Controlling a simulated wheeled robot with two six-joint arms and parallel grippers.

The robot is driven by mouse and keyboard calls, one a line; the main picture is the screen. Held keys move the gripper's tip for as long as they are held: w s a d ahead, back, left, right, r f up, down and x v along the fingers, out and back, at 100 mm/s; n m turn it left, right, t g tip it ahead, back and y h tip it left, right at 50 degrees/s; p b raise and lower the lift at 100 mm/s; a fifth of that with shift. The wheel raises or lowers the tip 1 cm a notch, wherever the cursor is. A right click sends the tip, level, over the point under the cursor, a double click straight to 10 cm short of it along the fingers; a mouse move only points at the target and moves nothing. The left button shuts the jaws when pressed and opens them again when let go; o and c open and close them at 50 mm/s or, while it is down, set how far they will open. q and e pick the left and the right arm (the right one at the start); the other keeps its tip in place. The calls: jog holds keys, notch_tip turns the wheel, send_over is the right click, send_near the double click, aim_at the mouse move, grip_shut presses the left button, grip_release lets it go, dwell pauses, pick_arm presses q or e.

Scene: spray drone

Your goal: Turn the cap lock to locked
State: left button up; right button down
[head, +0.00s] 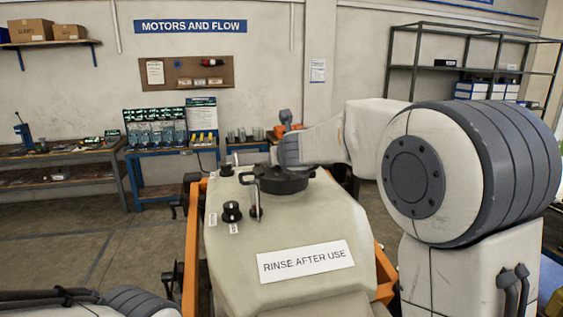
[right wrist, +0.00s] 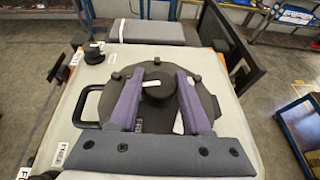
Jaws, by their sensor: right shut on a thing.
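The spray tank (head: 235,255) is a pale box with a round black cap (head: 283,183) on top. In the right wrist view, the cap (right wrist: 205,82) has a raised round knob (right wrist: 157,92) at its centre with a white mark on it. My right gripper (right wrist: 159,78) is shut on this knob, with one purple finger at each side. In the head view my right arm comes in from the right and its hand hides part of the cap. My left gripper is not in view. Which lock position the white mark points to is not readable.
A small black knob (head: 232,211) and a black loop handle (right wrist: 88,106) stand beside the cap. A white "RINSE AFTER USE" sign (head: 305,262) is on the tank. An orange frame (head: 191,250) flanks it. Workbenches (head: 60,150) and a shelf rack (head: 470,68) stand behind; floor at left is clear.

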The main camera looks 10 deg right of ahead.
jog(key=m+h, duration=0.2)
jog(key=h, duration=0.1)
jog(key=m+g+h, duration=0.1)
jog(key=m+h, duration=0.1)
jog(key=m, duration=0.1)
jog(key=shift+a+g+h, duration=0.15)
jog(key=shift+g+h, duration=0.15)
jog(key=shift+h, duration=0.1)
jog(key=shift+r+m+g+h, duration=0.15)
jog(key=shift+m+g+h, duration=0.65)
jog(key=shift+m+h, duration=0.5)
jog(key=shift+m+g, duration=0.3)
jog(key=shift+c, duration=1.8)
grip_release()
